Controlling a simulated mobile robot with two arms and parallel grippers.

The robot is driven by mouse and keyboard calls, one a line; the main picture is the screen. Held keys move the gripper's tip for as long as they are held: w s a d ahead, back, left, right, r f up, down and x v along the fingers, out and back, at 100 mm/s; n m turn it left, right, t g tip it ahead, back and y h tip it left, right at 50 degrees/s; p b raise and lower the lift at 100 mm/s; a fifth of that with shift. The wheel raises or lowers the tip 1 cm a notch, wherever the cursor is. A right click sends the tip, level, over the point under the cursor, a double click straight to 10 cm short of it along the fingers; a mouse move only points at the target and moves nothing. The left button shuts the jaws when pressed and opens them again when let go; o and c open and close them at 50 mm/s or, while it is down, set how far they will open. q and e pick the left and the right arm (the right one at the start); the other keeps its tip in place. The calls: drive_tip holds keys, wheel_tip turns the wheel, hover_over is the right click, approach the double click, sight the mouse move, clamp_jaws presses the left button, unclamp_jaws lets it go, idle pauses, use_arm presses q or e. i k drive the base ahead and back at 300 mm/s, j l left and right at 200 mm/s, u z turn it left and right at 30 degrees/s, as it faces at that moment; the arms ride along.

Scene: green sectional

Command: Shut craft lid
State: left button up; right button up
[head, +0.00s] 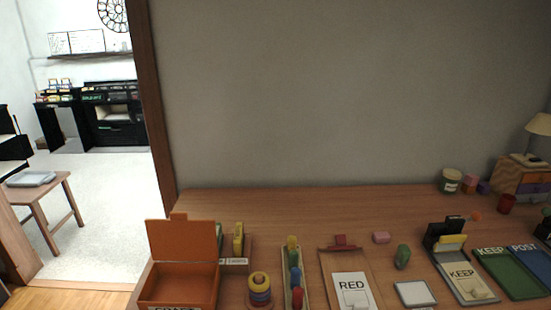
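An orange-brown craft box (180,284) stands at the front left of the wooden table, with a partly cut-off label on its front that appears to read CRAFT. Its lid (183,241) stands up at the back edge, open, and the inside of the box shows as empty. The bottom of the box is cut off by the frame edge. Neither of my grippers shows in the head view.
A wooden post (152,100) rises behind left. The table's back strip is mostly clear.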

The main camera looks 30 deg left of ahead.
sight(178, 238)
drive_tip(key=k+u, duration=0.15)
drive_tip(key=u, duration=1.4)
drive_tip(key=i+l+u, duration=0.1)
drive_tip(key=l+u, duration=0.15)
drive_tip(key=u, duration=0.15)
drive_tip(key=l+u, duration=0.2)
drive_tip(key=u, duration=0.15)
drive_tip(key=l+u, duration=0.4)
drive_tip(key=i+j, duration=0.05)
drive_tip(key=j, duration=0.05)
